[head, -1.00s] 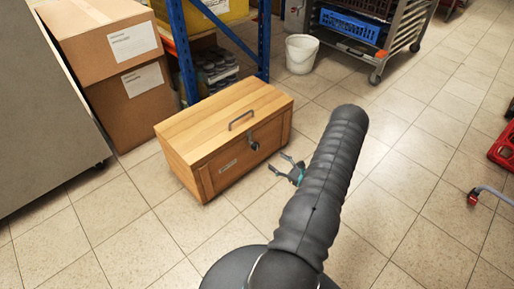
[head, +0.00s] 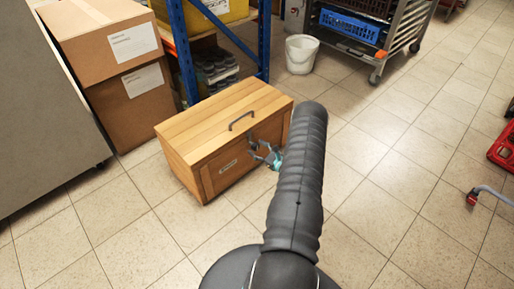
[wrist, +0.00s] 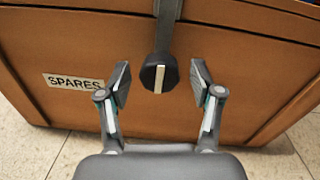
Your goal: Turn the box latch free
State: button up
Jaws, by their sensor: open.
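The wooden box (head: 215,172) stands on the floor with its lid down and a dark handle (head: 241,121) on top. In the wrist view, the box front (wrist: 60,50) fills most of the picture. The latch (wrist: 159,74) is a dark round knob with a pale vertical mark, below a grey hasp strip (wrist: 167,25). My gripper (wrist: 160,82) is open, with one fingertip on each side of the knob and a visible gap on both sides. In the head view, my gripper (head: 266,153) is at the box front and largely covers the latch.
A label reading SPARES (wrist: 74,82) is on the box front. Cardboard boxes (head: 128,82) and a blue shelf rack (head: 184,50) stand behind the box. A white bucket (head: 301,54) and a wheeled rack (head: 372,40) are farther back.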

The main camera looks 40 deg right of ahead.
jog(key=shift+w, duration=0.4)
jog(key=c, duration=1.1)
jog(key=shift+c, duration=0.2)
